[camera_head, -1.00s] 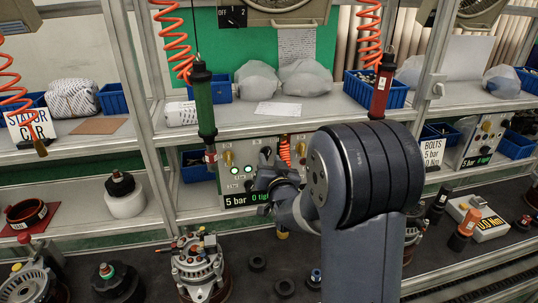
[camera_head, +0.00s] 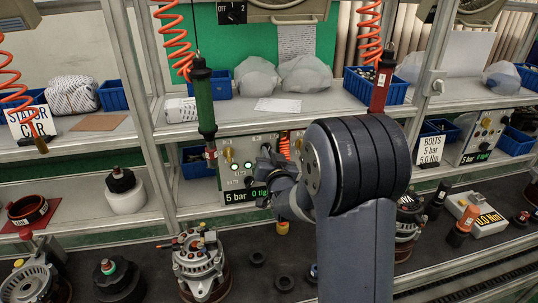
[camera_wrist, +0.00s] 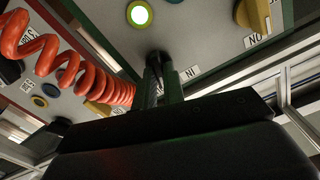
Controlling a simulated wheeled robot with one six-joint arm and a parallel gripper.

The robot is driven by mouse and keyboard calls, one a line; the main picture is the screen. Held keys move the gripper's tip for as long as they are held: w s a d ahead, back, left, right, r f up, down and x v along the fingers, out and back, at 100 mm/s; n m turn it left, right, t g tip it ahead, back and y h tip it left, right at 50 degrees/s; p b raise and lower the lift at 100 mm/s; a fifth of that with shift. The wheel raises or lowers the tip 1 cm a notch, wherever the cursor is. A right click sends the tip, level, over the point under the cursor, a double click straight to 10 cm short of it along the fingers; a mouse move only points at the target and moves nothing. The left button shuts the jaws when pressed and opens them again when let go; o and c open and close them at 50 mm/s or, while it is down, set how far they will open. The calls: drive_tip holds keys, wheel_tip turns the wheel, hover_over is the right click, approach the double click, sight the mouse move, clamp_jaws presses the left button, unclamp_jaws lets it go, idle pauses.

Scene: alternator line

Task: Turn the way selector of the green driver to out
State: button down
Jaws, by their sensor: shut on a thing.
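The green driver (camera_head: 203,100) hangs upright from an orange coiled hose, in front and to the left of the control panel (camera_head: 262,143). My gripper (camera_head: 266,160) is at the panel face, to the right of the driver. In the wrist view, the fingers of my gripper (camera_wrist: 160,75) are shut on a small dark selector knob, mostly hidden between them. A label reading IN, upside down, sits beside the fingers. The knob's pointing direction cannot be made out. A lit green lamp (camera_wrist: 139,13) is just above the fingers.
A yellow knob (camera_wrist: 250,14) with an ON label is close by on the panel. An orange coil (camera_wrist: 65,65) hangs close to the fingers at left. A red driver (camera_head: 381,85) hangs at right. An alternator (camera_head: 201,262) stands on the bench below.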

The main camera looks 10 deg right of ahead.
drive_tip(key=shift+f+b, duration=0.15)
drive_tip(key=shift+b, duration=0.3)
drive_tip(key=m+b, duration=0.2)
drive_tip(key=b, duration=0.2)
drive_tip(key=shift+m, duration=0.4)
drive_tip(key=c, duration=1.5)
unclamp_jaws()
drive_tip(key=s+b, duration=0.2)
drive_tip(key=s, duration=0.8)
drive_tip(key=shift+s, duration=0.4)
